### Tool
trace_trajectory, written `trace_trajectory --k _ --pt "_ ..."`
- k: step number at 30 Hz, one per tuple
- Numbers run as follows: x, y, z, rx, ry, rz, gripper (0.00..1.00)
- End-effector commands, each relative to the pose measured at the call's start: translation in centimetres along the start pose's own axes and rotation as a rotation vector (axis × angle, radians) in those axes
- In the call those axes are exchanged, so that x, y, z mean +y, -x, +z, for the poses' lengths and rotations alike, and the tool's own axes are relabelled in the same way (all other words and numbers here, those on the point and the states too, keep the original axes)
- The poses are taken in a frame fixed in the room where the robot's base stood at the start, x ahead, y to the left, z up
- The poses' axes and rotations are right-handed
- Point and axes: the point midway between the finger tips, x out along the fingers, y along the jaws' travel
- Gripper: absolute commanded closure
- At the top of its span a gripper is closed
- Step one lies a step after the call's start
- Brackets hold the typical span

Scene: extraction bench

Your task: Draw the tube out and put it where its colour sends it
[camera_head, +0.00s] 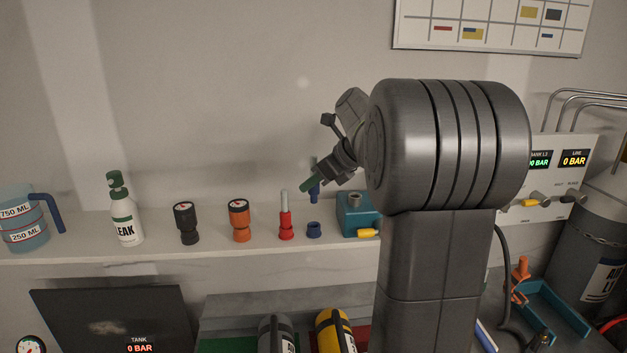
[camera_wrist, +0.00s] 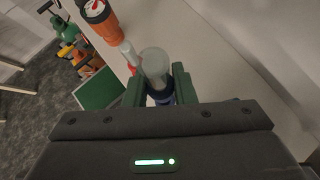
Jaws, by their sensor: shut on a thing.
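My gripper (camera_head: 312,178) is raised above the shelf, its green fingers shut on a tube with a clear top and a blue lower part. In the wrist view the clear end of the tube (camera_wrist: 155,64) stands up between the fingertips (camera_wrist: 158,84), with blue below it. In the head view a blue part of the tube (camera_head: 315,194) shows below the fingers, apart from a short blue piece (camera_head: 314,230) standing on the shelf below. A red piece with a clear top (camera_head: 286,220) stands just left of that.
An orange gauge (camera_head: 239,221), a black gauge (camera_head: 187,224), a spray bottle (camera_head: 124,212) and a jug (camera_head: 24,222) line the shelf (camera_head: 265,236) to the left. A teal box (camera_head: 352,218) stands right. Grey and yellow cylinders (camera_head: 335,332) stand below. My arm hides much of the right.

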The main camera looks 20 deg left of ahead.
Motion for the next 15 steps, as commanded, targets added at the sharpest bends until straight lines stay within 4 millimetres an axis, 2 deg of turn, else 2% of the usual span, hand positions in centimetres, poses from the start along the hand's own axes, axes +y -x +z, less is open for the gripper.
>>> trace_trajectory --k 15 --pt "0.0 -3.2 -3.4 0.001 -0.002 0.001 1.0"
